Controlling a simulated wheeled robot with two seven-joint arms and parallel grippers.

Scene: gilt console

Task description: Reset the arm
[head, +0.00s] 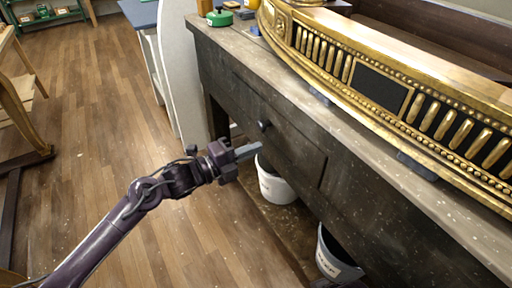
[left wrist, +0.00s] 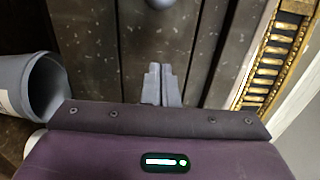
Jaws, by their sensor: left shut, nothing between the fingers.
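My left arm (head: 140,200) reaches in from the lower left in the head view. Its gripper (head: 248,151) is in front of the dark workbench, close to the drawer front (head: 285,145), and below and left of the round drawer knob (head: 264,125). The fingers are shut with nothing between them. In the left wrist view the shut fingers (left wrist: 161,85) point toward the drawer front, with the knob (left wrist: 160,3) at the top edge. I cannot tell whether they touch the wood. My right gripper is not in view.
A gilt console piece (head: 400,85) lies on the workbench top (head: 235,50). White buckets (head: 275,185) (head: 335,262) stand on the low shelf beneath. A green container (head: 219,17) is at the bench's far end. Open wooden floor (head: 110,110) lies left of the bench.

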